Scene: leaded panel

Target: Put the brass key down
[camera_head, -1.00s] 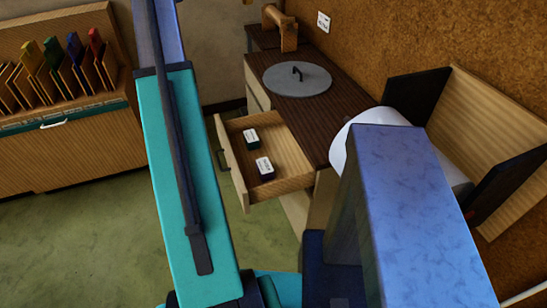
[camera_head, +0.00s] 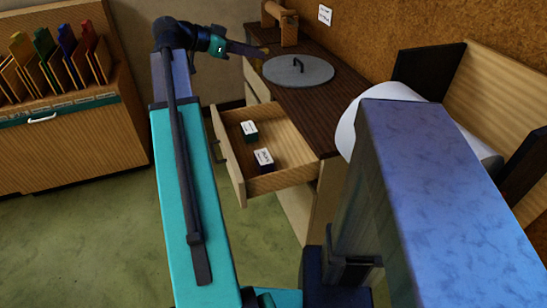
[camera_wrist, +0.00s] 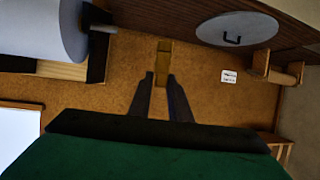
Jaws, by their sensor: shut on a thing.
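The brass key (camera_wrist: 163,50) shows in the wrist view as a small brass-coloured piece between my fingertips. My gripper (camera_wrist: 163,78) is shut on it, and the key points away from the wrist. In the head view my gripper (camera_head: 258,52) is at the upper middle, by the far part of the dark countertop (camera_head: 325,108), left of the grey round lid (camera_head: 298,70). The key is too small there to make out clearly. I cannot tell its height above the counter.
A wooden stand (camera_head: 289,30) is behind the lid. A white roll (camera_head: 348,125) is at right. A file rack (camera_head: 60,60) stands left.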

